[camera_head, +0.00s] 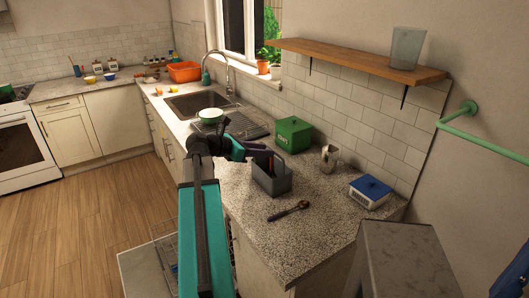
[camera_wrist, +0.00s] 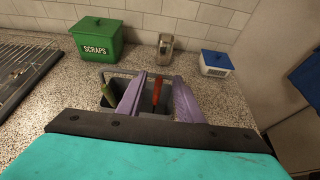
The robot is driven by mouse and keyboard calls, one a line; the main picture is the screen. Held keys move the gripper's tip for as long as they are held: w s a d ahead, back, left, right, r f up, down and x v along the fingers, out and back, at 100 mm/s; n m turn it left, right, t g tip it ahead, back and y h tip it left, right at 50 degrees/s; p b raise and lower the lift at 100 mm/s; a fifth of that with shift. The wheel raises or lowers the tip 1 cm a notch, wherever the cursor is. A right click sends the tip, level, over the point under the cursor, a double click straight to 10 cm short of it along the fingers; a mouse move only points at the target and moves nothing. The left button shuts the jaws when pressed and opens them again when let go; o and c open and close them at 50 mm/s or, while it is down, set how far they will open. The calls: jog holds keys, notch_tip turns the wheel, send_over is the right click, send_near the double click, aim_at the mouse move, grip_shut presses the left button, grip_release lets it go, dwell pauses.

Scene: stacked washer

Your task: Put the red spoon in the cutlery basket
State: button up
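The grey cutlery basket (camera_head: 272,182) stands on the speckled counter; its rim also shows in the wrist view (camera_wrist: 122,74). A red spoon handle (camera_wrist: 157,92) stands up inside the basket, its lower end hidden. My gripper (camera_head: 266,157) is over the basket's top. In the wrist view its purple fingers (camera_wrist: 160,78) are spread apart, with the red handle showing between them and a visible gap on each side. A green handle (camera_wrist: 107,95) stands in the basket's left part.
A dark brownish spoon (camera_head: 289,211) lies on the counter in front of the basket. A dish rack (camera_head: 240,126) is left. The counter's front right is clear.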

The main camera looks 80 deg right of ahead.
jog(key=b+v, duration=0.2)
jog(key=v, duration=1)
jog(key=shift+w+a, duration=0.15)
jog(key=shift+w, duration=0.05)
jog(key=shift+r, duration=0.1)
dwell(0.8)
